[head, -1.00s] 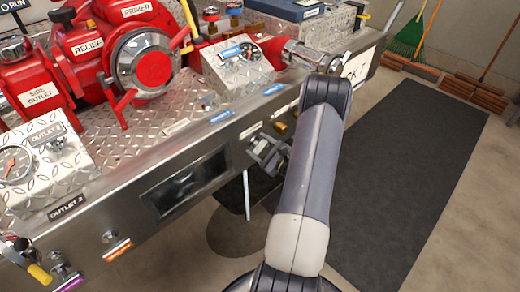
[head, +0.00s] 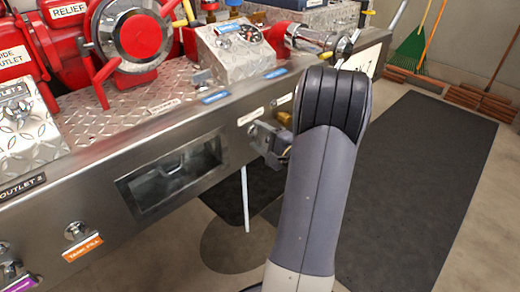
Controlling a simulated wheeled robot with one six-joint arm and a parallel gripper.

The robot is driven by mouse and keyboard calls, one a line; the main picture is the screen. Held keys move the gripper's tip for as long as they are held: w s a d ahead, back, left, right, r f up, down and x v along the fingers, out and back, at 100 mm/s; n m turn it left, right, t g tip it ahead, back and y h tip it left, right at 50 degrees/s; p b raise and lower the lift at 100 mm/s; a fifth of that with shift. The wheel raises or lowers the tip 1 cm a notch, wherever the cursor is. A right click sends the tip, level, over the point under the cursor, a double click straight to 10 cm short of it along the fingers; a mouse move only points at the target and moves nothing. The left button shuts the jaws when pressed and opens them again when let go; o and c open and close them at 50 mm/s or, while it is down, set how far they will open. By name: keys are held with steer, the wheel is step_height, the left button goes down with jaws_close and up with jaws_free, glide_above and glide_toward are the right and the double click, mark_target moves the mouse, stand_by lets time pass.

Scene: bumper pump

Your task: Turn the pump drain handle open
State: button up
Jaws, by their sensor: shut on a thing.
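My gripper (head: 262,138) is at the front face of the steel panel (head: 225,125), just below a white label (head: 251,115). Its jaws are shut on what appears to be the pump drain handle, which they hide almost entirely. I cannot tell how far the handle is turned. My arm comes up from the bottom of the head view and covers the panel to the right of the gripper.
A brass-coloured fitting (head: 285,118) sits right of the gripper. A recessed dark window (head: 175,172) and a TANK FILL knob (head: 76,231) are to the left. Red pump parts (head: 130,30) stand above. A dark mat (head: 425,190) lies on the floor at right.

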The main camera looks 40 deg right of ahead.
steer(key=shift+f+n+b, duration=0.25)
steer(key=shift+n+b, duration=0.75)
steer(key=shift+b, duration=0.65)
steer(key=shift+r, duration=0.1)
steer(key=o, duration=1)
steer(key=shift+r, duration=0.1)
steer(key=s+p, duration=0.2)
steer(key=s, duration=0.8)
steer(key=shift+s+d, duration=0.4)
